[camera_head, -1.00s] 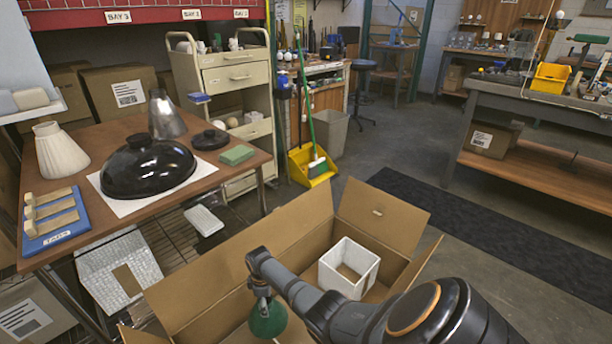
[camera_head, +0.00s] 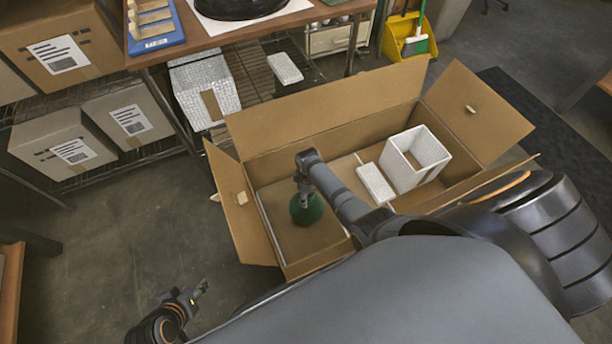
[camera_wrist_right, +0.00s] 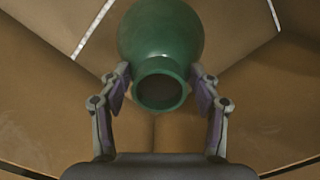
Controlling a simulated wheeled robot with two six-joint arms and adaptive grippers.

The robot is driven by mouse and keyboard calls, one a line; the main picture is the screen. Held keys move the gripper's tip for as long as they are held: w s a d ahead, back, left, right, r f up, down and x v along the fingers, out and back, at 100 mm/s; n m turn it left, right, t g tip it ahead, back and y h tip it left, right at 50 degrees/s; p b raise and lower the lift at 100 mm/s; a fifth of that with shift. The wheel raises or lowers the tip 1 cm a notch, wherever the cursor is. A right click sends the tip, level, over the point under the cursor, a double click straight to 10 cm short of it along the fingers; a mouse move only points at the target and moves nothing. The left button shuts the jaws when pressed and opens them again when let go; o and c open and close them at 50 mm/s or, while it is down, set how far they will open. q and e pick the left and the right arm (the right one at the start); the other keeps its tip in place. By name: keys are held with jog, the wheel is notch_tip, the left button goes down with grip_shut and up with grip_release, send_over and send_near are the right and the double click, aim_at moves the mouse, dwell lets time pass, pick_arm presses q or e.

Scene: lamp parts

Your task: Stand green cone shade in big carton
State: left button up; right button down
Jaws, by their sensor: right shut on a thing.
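The green cone shade (camera_head: 307,208) is inside the big carton (camera_head: 340,88), over its left part. In the head view its wide end points down; I cannot tell whether it touches the carton floor. My right gripper (camera_head: 305,192) reaches down into the carton and is shut on the shade's narrow neck. In the right wrist view, the fingers (camera_wrist_right: 161,88) press on both sides of the green shade (camera_wrist_right: 160,35), and its round neck opening faces the camera. My left gripper (camera_head: 201,289) is outside the carton at the lower left, above the floor; its fingers are too small to judge.
A white open box (camera_head: 427,150) and a flat white block (camera_head: 375,184) lie in the carton's right part. The carton's flaps stand open around it. A table and a shelf with cartons (camera_head: 62,52) are behind and left.

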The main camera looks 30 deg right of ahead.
jog(key=shift+s+a+f, duration=0.2)
jog(key=shift+a+f, duration=0.25)
jog(key=shift+f, duration=0.15)
notch_tip(320, 180, down, 2)
jog(key=shift+a+f+b, duration=0.1)
jog(key=shift+a+b, duration=0.05)
jog(key=shift+b, duration=0.75)
jog(key=shift+f+b, duration=0.4)
jog(key=shift+f, duration=0.15)
pick_arm(q)
jog(key=w+r+t, duration=0.6)
jog(key=w+r, duration=0.2)
jog(key=r, duration=0.2)
jog(key=w+a+r+t, duration=0.1)
jog(key=w+r+t, duration=0.5)
jog(key=r, duration=0.5)
jog(key=shift+w+a+y, duration=0.25)
jog(key=shift+w+y, duration=0.05)
jog(key=shift+w, duration=0.9)
pick_arm(e)
jog(key=shift+c, duration=1.4)
grip_release()
jog(key=shift+s, duration=0.1)
pick_arm(q)
jog(key=shift+r, duration=0.1)
